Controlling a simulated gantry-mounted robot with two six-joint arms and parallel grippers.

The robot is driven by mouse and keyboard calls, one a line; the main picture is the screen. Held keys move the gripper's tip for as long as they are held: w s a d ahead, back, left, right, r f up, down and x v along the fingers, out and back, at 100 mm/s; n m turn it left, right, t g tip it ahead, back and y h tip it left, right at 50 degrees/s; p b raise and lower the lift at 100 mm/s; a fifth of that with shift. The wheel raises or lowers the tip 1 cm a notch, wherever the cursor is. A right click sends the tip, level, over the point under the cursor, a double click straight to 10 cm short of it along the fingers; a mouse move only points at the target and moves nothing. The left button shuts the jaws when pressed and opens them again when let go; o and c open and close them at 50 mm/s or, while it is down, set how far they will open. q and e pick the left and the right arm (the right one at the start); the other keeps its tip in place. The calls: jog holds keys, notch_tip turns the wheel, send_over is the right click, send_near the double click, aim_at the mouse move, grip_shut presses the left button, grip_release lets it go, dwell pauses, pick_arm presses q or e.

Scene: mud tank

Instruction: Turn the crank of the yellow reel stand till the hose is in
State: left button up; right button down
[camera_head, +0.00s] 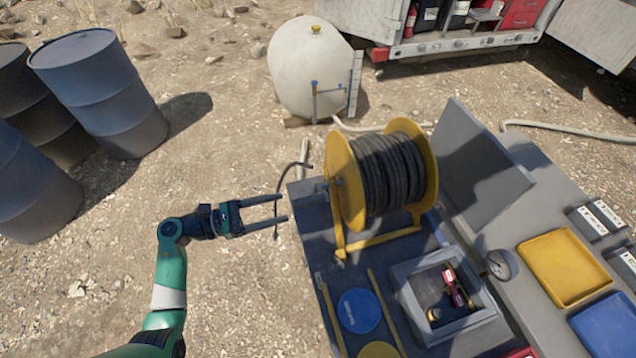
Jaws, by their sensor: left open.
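The yellow reel stand (347,205) stands at the back left corner of the grey bench, upright, with black hose (390,172) wound on its drum. A small blue-grey fitting (337,181) sits at the hub of its left flange; I cannot clearly make out the crank handle. A thin dark line (284,178), perhaps the hose's loose end, hangs left of the reel towards the ground and passes behind my gripper. My left gripper (284,207) is open and empty, its fingers pointing right at the reel, a short gap left of the bench edge. My right gripper is out of view.
An open grey box (408,283) with a red item, a blue disc (360,310), a gauge (501,264) and a yellow tray (590,290) are on the bench. A grey upright panel (480,170) stands right of the reel. Drums (100,95) stand at left; a white tank (305,70) is behind.

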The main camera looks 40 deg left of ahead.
aim_at(324, 196)
pick_arm(q)
jog(key=x, duration=1.1)
jog(key=shift+w+d, duration=0.1)
jog(key=shift+w, duration=0.2)
grip_shut()
dwell(0.8)
